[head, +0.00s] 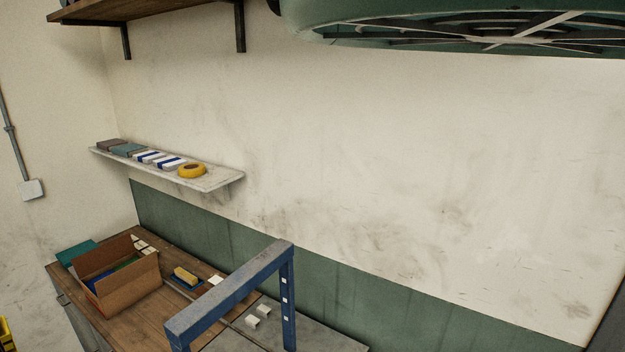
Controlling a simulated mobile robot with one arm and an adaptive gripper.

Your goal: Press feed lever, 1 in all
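No part that I can make out as a feed lever shows in the head view. A blue frame (228,290) with a crossbar and an upright stands at the bottom middle, over a grey surface (318,333). A thin rod runs below the crossbar, and two small white blocks (258,316) sit beside the upright. The lower part of the frame is cut off by the picture's bottom edge. My gripper is not in view.
A wooden bench (150,318) holds an open cardboard box (125,288) and a yellow-topped block (186,275). A wall shelf (218,181) carries small boxes and a yellow tape roll (192,170). A large green rounded thing (400,22) hangs at the top right.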

